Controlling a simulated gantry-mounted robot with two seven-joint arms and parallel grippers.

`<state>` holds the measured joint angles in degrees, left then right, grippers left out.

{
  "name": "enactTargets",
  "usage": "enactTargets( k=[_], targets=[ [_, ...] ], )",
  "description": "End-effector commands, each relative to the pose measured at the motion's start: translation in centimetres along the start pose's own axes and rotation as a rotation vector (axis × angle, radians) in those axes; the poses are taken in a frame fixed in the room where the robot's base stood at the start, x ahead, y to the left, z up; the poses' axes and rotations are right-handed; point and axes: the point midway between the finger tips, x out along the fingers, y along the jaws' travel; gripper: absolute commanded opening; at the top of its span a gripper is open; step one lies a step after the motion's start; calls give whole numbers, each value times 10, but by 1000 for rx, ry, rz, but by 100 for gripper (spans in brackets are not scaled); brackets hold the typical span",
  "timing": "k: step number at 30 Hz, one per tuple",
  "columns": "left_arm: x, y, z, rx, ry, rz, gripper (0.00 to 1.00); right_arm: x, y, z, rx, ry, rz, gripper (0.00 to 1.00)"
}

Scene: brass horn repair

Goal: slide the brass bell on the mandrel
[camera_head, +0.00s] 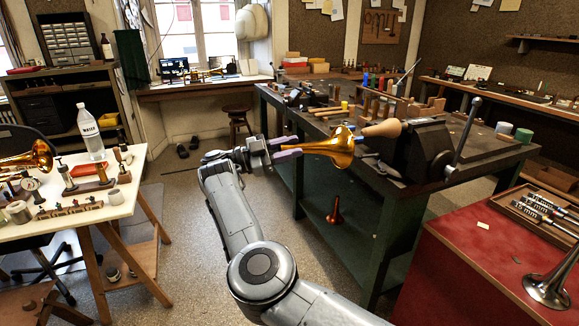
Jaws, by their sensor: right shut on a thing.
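The brass bell (328,147) is in front of the workbench, its flare toward the right. My right gripper (287,148) is shut on its narrow left end and holds it in the air, roughly level. The mandrel (383,129) is a pale wooden cone just right of the flare, pointing left. It is held in a dark vise (425,148) at the bench's front edge. The flare rim and mandrel tip are very close in the picture; I cannot tell whether they touch or overlap. My left gripper is not in view.
The green workbench (340,200) carries several tools and wooden blocks. A vise handle (466,130) sticks up on the right. A white table (125,205) with a bottle (91,135) and horn parts stands left. A red cabinet (460,270) fills the lower right. Open floor lies between.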

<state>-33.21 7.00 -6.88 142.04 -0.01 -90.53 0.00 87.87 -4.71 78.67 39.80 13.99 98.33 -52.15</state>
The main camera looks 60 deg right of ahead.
Motion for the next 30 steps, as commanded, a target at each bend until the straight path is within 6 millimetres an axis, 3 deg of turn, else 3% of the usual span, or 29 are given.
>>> enactTargets(
  k=[1, 7, 30],
  targets=[
    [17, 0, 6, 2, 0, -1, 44, 0, 4, 5, 8, 21, -7, 0],
    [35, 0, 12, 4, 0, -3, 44, 5, 0, -9, 20, 88, -41, 0],
    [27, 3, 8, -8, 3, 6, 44, 5, -4, -15, 24, 126, -68, 0]
  ],
)
